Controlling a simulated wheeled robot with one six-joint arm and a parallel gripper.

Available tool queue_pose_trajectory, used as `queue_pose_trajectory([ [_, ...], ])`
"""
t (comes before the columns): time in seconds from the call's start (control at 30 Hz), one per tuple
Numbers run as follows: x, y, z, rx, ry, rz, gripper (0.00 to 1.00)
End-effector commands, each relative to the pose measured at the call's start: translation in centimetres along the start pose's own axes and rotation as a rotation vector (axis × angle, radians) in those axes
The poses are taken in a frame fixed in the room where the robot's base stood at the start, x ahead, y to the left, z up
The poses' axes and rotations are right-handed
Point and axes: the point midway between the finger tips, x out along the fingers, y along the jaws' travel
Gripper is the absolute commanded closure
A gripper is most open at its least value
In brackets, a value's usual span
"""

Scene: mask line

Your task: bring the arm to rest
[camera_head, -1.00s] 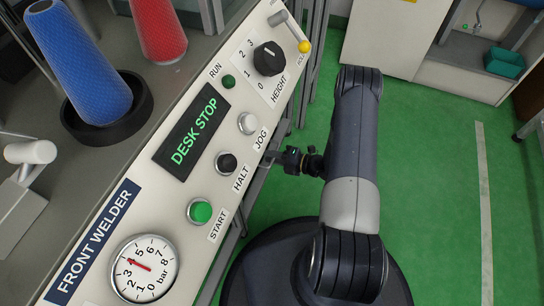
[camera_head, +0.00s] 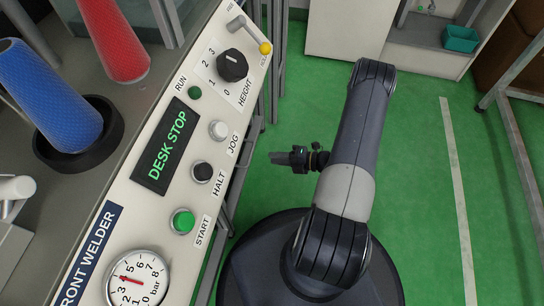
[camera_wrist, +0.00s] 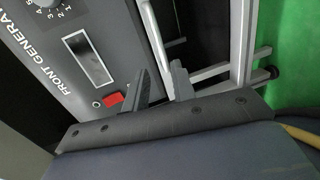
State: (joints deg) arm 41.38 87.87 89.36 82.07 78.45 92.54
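My arm (camera_head: 362,125) reaches out over the green floor, to the right of the control panel. My gripper (camera_head: 276,158) points left toward the panel's edge and is clear of it. In the wrist view my gripper (camera_wrist: 159,76) shows two grey fingers apart with nothing between them. Beyond the fingers are a dark panel lettered "FRONT GENERA", the rest cut off, and grey frame bars.
The front welder panel (camera_head: 150,215) has a green START button (camera_head: 183,221), a HALT button (camera_head: 202,171), a height knob (camera_head: 232,65) and a display reading DESK STOP (camera_head: 167,146). Blue (camera_head: 45,90) and red (camera_head: 113,38) cones stand behind. Floor (camera_head: 410,190) right of the arm is free.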

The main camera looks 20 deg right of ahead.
Motion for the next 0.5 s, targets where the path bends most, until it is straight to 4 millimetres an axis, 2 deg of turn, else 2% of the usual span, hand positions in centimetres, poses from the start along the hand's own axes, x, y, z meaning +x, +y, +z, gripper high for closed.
queue_pose_trajectory([
  [0.33, 0.2, 0.0, 0.0, -0.001, 0.001, 0.0, 0.75],
  [0.5, 1.6, -0.1, -0.1, 0.0, 0.004, 0.0, 0.75],
])
